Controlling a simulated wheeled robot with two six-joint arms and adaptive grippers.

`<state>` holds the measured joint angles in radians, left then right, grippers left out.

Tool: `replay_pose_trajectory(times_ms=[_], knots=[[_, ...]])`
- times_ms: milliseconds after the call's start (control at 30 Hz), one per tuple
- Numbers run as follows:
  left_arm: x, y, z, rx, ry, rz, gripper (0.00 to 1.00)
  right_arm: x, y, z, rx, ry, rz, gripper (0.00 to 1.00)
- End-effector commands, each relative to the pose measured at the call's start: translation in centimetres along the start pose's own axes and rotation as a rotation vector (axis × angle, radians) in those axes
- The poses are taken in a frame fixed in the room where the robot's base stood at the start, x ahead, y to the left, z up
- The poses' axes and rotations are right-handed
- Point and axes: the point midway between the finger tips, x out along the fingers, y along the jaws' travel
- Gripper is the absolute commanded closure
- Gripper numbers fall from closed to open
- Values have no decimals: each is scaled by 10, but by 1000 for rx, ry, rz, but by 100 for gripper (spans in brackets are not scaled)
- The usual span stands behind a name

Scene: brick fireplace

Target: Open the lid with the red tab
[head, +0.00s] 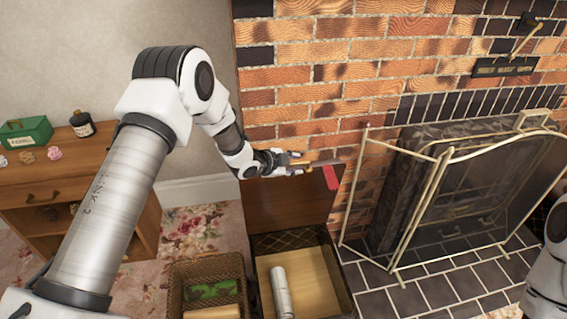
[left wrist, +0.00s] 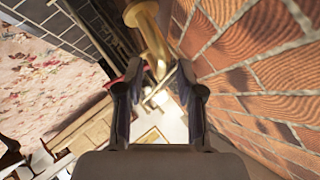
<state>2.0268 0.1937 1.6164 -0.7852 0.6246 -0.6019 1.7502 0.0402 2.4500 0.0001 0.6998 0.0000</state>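The wooden lid (head: 285,205) stands steeply raised at the back of the box (head: 331,262), against the brick wall. The box's inside shows from above. The red tab (head: 331,178) is at the lid's upper right corner; a bit of red shows behind a finger in the left wrist view. My left gripper (head: 297,164) is at the lid's top edge, left of the tab. Its fingers stand apart in the left wrist view (left wrist: 160,75). A brass-coloured piece (left wrist: 148,35) shows between and beyond them; I cannot tell whether they touch it. My right gripper is out of view.
A silvery cylinder (head: 281,292) lies in the box. A wicker basket (head: 180,272) stands left of it. A brass-framed fire screen (head: 470,190) stands close on the right. A wooden cabinet (head: 30,190) is at the left, with a green box (head: 25,132) on it.

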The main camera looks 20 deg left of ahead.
Motion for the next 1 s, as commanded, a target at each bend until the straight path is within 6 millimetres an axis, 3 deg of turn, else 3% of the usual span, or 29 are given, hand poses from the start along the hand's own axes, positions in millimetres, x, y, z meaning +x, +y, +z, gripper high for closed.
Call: replay_pose_trajectory(times_ms=[200,400,900,1000], knots=[[-57,-2,0,-7,1,-4,63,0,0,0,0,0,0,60],[-93,-1,0,-3,1,-2,63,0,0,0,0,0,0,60],[-99,0,0,-1,1,-1,63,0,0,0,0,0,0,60],[-100,5,1,-5,-8,18,63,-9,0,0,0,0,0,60]])
